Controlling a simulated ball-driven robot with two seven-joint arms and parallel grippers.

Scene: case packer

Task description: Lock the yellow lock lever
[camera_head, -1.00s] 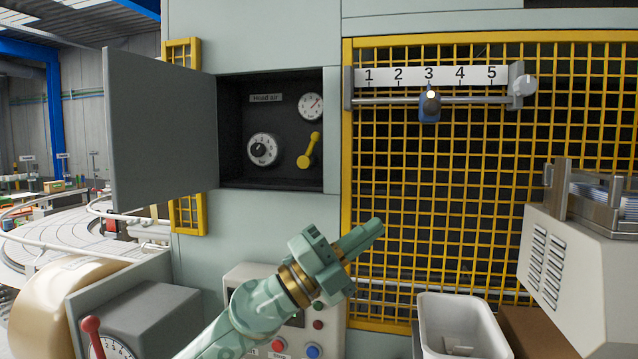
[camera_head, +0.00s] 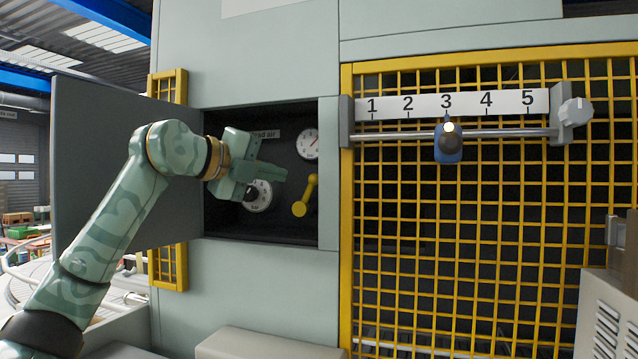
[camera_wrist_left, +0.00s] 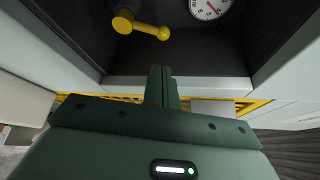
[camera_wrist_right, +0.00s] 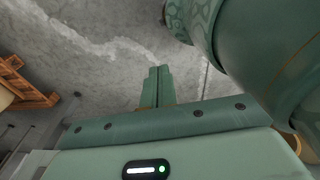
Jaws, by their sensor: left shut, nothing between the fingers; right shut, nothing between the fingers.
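The yellow lock lever (camera_head: 306,195) is in the open recess of the panel. It points up with a slight lean to the right, its round hub low and its knob high. It also shows in the left wrist view (camera_wrist_left: 142,27), beyond the fingertips. My left gripper (camera_head: 283,174) is shut and empty, at the recess mouth, left of the lever and apart from it in the picture. My left gripper's closed fingers also show in the left wrist view (camera_wrist_left: 161,72). My right gripper (camera_wrist_right: 159,72) is shut and empty over the floor.
The recess's grey door (camera_head: 125,150) stands open on the left, behind my left arm. A pressure gauge (camera_head: 308,144) is above the lever. A yellow mesh guard (camera_head: 400,260) with a numbered scale (camera_head: 465,102) and blue slider (camera_head: 448,150) stands to the right.

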